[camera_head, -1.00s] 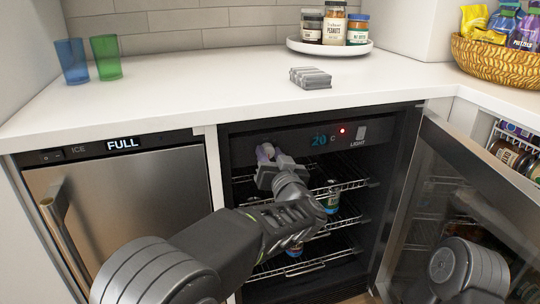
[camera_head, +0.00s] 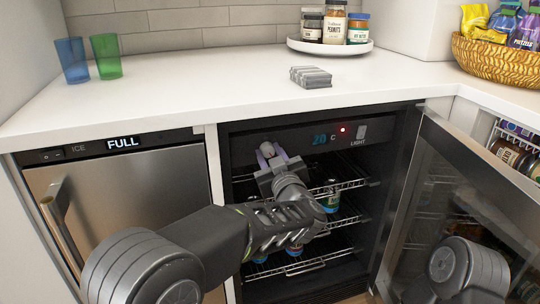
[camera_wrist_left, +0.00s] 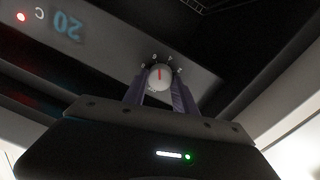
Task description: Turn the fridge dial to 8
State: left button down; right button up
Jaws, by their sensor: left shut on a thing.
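The fridge (camera_head: 285,142) is open, with its door (camera_head: 465,205) swung out to the right. Its control panel shows a blue "20 C" display (camera_head: 320,140). My left gripper (camera_head: 267,151) is at the panel's left part and hides most of the dial in the head view. The left gripper's fingers (camera_wrist_left: 160,92) are shut on the dial, one on each side. My right gripper is out of view.
Wire shelves (camera_head: 335,187) with a few bottles lie below my left gripper. An ice maker (camera_head: 130,195) stands to the left. The counter (camera_head: 200,95) above holds glasses, a grey stack (camera_head: 310,77), a jar tray (camera_head: 330,49) and a snack basket (camera_head: 493,57).

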pick_arm(q)
jog(key=n, duration=0.1)
jog(key=n+b, duration=0.1)
jog(key=n, duration=0.1)
jog(key=shift+f, duration=0.25)
jog(key=n+b, duration=0.2)
jog(key=n, duration=0.1)
jog(key=shift+n, duration=0.4)
jog(key=n+b, duration=0.1)
jog(key=n, duration=0.2)
jog(key=shift+f+b, duration=0.1)
jog(key=shift+b, duration=0.3)
jog(key=shift+n+y+b, duration=0.4)
jog(key=shift+n+b, duration=0.05)
jog(key=shift+n, duration=0.65)
jog(key=c, duration=1)
grip_release()
jog(key=shift+s+r, duration=0.1)
jog(key=shift+r, duration=0.1)
